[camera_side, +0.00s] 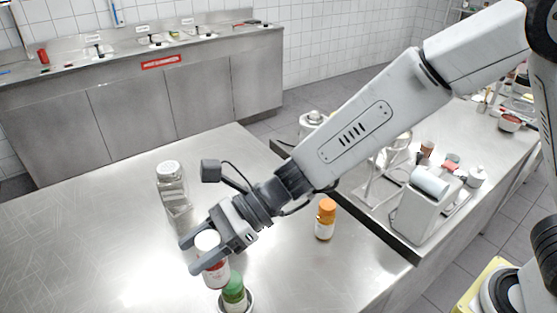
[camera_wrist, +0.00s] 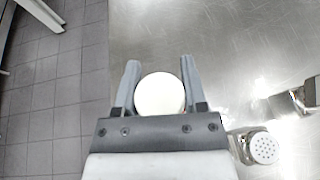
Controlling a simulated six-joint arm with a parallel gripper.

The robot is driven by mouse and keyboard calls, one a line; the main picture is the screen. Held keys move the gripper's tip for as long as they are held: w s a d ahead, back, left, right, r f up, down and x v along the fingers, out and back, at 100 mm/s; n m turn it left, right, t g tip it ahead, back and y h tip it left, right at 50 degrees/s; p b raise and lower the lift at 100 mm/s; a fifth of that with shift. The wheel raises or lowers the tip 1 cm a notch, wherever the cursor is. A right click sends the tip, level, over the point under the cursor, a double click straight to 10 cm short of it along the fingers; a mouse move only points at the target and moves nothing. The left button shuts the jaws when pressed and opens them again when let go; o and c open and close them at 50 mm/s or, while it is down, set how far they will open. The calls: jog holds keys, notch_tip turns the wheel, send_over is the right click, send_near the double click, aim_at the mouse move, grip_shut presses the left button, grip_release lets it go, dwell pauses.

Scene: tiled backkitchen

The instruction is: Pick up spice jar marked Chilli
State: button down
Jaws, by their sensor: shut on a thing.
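My gripper (camera_side: 188,257) is shut on a jar with a white lid and a red and white label (camera_side: 216,275); its fingers lie on either side of the jar. I cannot read the label. In the wrist view the round white lid (camera_wrist: 160,95) sits between the fingers of my gripper (camera_wrist: 159,65). The lid hides the jar's body there. The jar appears upright, but I cannot tell whether its base touches the steel table. A green-lidded jar (camera_side: 234,290) stands close in front of it, partly cut off by the frame edge.
An orange-lidded jar (camera_side: 325,218) stands right of my gripper on the table (camera_side: 90,235). A glass shaker with a white lid (camera_side: 172,188) stands behind; its perforated lid shows in the wrist view (camera_wrist: 264,147). A white appliance (camera_side: 420,205) is at right. The table's left is clear.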

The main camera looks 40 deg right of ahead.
jog(key=shift+s+d+r, duration=0.3)
jog(key=shift+s+d, duration=0.1)
jog(key=shift+s, duration=0.05)
dwell(0.5)
